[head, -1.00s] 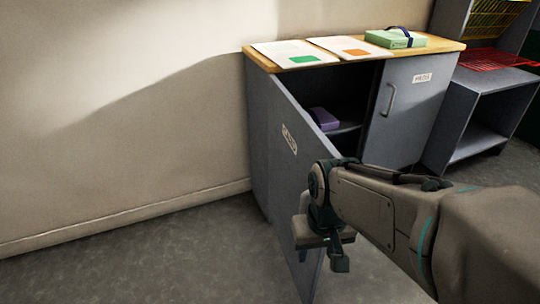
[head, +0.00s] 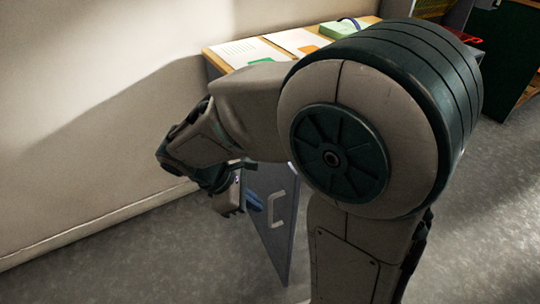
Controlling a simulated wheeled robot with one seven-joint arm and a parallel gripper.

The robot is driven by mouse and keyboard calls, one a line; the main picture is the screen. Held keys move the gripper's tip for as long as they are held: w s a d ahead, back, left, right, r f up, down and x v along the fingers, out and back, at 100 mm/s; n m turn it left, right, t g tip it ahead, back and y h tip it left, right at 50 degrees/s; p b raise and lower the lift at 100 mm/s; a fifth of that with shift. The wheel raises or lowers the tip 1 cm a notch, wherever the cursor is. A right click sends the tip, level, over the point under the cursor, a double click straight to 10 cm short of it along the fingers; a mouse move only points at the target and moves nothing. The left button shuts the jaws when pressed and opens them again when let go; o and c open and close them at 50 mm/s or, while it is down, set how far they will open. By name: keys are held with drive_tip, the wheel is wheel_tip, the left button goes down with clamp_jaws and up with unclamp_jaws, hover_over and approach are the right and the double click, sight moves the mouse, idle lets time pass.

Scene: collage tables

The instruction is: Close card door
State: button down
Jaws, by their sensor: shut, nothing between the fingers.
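The card door (head: 268,232) is a grey panel with a pale bar handle (head: 277,208). It stands open, swung out from the cabinet, with its outer face and handle showing below my arm. Its upper part and label are hidden behind my arm. The cabinet (head: 214,62) has a wooden top, and its front opening is hidden by my arm. My gripper (head: 240,194) is shut and empty, pointing down at the left, outer-face side of the door, close to it. I cannot tell whether it touches the door.
White sheets with a green patch (head: 243,52) and an orange patch (head: 298,40), and a green box (head: 343,28), lie on the cabinet top. A pale wall (head: 90,110) stands close on the left. Grey floor (head: 120,255) is clear at the front left.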

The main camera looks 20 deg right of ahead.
drive_tip(key=w+a+r+n+t+h+p, duration=0.2)
drive_tip(key=a+r+n+p, duration=0.1)
drive_tip(key=a+r+n, duration=0.15)
drive_tip(key=b, duration=0.4)
approach(288, 193)
wheel_tip(288, 193, down, 4)
drive_tip(key=d, duration=0.2)
drive_tip(key=shift+w+d+n+b, duration=0.15)
drive_tip(key=shift+d, duration=0.3)
drive_tip(key=shift+w+d+n+b, duration=0.1)
drive_tip(key=shift+w+d+b, duration=0.05)
drive_tip(key=shift+d, duration=0.35)
